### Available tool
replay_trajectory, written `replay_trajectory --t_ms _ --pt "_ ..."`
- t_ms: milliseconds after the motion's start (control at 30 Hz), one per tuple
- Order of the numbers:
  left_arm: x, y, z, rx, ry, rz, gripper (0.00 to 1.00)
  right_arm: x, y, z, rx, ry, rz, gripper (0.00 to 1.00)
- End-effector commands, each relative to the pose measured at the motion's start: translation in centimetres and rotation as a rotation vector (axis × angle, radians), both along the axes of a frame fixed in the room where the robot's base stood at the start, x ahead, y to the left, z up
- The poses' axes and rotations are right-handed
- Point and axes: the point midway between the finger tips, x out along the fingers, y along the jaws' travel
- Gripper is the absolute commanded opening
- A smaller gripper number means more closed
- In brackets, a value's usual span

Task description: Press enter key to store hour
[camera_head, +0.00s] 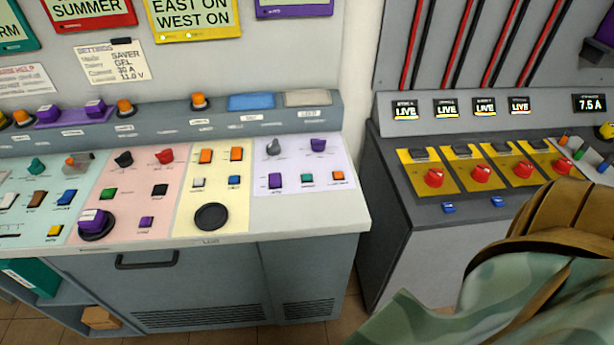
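A control console (305,228) with keys, knobs and switches fills the left and middle of the view. Its top has pale green, pink, yellow and lilac sections. The lilac section holds a purple key (275,181), a green key (307,178) and an orange key (337,176). The yellow section has two orange switches, a white key (198,183), a blue key (234,180) and a black round pad (211,217). The key labels are too small to read, so I cannot tell which is the enter key. Neither gripper is in view.
A second dark console (395,215) at right has red knobs on yellow plates and several LIVE displays. A gap separates the consoles. A camouflage and brown strapped object (540,255) covers the lower right. A settings note (110,62) hangs at upper left.

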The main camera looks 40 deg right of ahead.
Motion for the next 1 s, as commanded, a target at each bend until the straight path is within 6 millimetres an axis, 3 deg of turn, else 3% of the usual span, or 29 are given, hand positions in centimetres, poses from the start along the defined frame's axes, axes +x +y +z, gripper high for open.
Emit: replay_trajectory --t_ms 33,133,1000 --pt "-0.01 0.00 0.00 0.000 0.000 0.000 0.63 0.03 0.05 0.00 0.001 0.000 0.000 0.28" --pt "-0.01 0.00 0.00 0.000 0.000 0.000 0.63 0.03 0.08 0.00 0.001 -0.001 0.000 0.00" --pt "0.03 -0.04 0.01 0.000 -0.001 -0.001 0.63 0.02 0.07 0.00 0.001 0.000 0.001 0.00"
